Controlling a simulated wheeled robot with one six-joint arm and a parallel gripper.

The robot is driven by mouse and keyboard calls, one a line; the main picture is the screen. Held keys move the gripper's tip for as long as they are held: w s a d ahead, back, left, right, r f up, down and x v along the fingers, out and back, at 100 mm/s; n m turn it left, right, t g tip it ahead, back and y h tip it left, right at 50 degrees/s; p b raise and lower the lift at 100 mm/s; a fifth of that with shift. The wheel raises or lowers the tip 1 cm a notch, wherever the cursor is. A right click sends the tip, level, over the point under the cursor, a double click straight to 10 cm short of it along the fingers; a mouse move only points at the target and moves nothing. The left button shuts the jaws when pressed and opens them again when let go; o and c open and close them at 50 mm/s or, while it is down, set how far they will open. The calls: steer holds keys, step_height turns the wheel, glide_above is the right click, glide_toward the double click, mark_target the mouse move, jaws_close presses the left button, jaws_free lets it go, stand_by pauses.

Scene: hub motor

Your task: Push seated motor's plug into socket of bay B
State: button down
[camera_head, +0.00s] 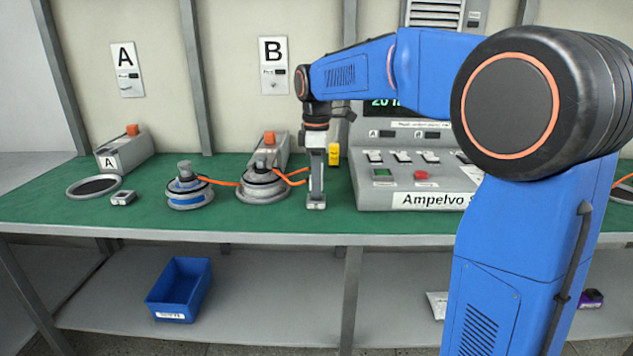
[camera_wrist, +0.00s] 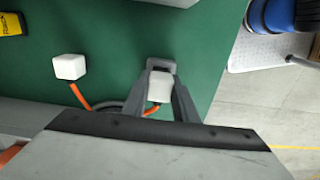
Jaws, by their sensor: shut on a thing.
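The motor at bay B (camera_head: 263,188) is a grey disc with an orange cable leading right. My gripper (camera_head: 316,193) points down to the right of it. In the wrist view my gripper (camera_wrist: 162,80) is shut on a white plug (camera_wrist: 160,89) with an orange cable below. A small grey socket block (camera_wrist: 162,62) lies right at the fingertips; it also shows under the gripper in the head view (camera_head: 316,206). The fingers hide the contact, so I cannot tell how far the plug is in.
Another white block (camera_wrist: 68,66) on an orange cable lies nearby. A blue-banded motor (camera_head: 189,192) stands left of bay B. Bay A has an empty ring (camera_head: 70,192) and socket (camera_head: 123,198). A console (camera_head: 400,185) stands right; a blue bin (camera_head: 180,290) is below.

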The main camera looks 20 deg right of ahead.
steer(key=shift+f, duration=0.15)
steer(key=shift+f, duration=0.25)
steer(key=shift+f, duration=0.45)
stand_by(1.5)
steer(key=c, duration=1.3)
jaws_free()
steer(key=shift+c, duration=0.2)
steer(key=shift+r, duration=0.1)
step_height(320, 180, up, 17)
steer(key=shift+r, duration=0.1)
